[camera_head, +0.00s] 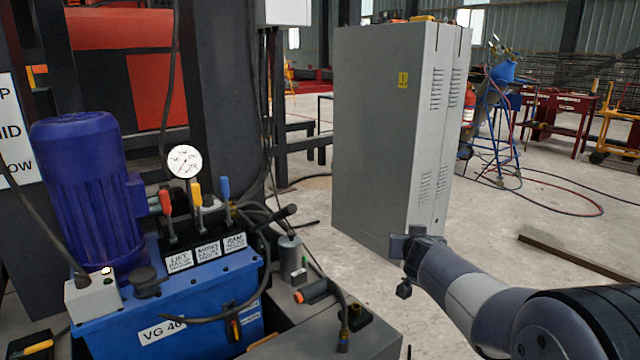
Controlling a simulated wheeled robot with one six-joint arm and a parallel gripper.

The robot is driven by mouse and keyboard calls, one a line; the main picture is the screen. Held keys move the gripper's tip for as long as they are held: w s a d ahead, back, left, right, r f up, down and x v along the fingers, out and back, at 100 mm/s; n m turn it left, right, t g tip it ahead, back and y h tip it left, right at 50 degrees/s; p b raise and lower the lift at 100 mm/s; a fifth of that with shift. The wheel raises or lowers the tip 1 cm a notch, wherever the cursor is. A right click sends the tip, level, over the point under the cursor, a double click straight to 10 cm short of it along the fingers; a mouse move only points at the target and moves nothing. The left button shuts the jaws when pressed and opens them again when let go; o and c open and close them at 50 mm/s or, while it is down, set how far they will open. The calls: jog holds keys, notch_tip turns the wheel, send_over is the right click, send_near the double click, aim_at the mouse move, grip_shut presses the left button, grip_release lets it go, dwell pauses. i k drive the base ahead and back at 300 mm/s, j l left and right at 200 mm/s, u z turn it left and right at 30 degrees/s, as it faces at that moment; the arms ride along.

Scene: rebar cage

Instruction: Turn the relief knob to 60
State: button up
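The blue hydraulic power unit (200,285) stands at the left with a round white gauge (184,161) on top; its dark needle is too small to read. No part is clearly marked as the relief knob. A black round cap or knob (146,281) sits on the tank top, and a grey cylinder (291,260) stands at its right; I cannot tell whether either is the relief knob. My gripper (402,267) is right of the unit, apart from it, in front of the grey cabinet. Its fingers are small and dark, and nothing shows held.
Red (166,203), yellow (196,195) and blue (224,188) levers stand above white labels. Black hoses loop around the unit's right side. A tall grey cabinet (385,140) stands behind my gripper. Concrete floor is open at right, with a steel beam (575,255) lying there.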

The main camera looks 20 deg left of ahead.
aim_at(207, 200)
jog(key=i+l+z, duration=0.5)
jog(key=i, duration=0.25)
jog(key=i+l+z, duration=0.3)
jog(key=i, duration=0.15)
jog(key=i+z, duration=0.25)
jog(key=i, duration=0.15)
jog(key=i+j+u, duration=0.15)
jog(key=i+u, duration=0.65)
jog(key=i+l+u, duration=0.1)
jog(key=i+u, duration=0.35)
jog(key=i+l+u, duration=0.2)
jog(key=u, duration=0.2)
jog(key=i+j+u, duration=0.15)
jog(key=u, duration=0.35)
jog(key=i+u, duration=0.3)
jog(key=u, duration=0.15)
jog(key=i+u, duration=0.25)
jog(key=u, duration=0.25)
jog(key=i+l+u, duration=0.1)
jog(key=i+u, duration=0.15)
jog(key=u, duration=0.2)
jog(key=i+u, duration=0.75)
jog(key=i+l, duration=0.05)
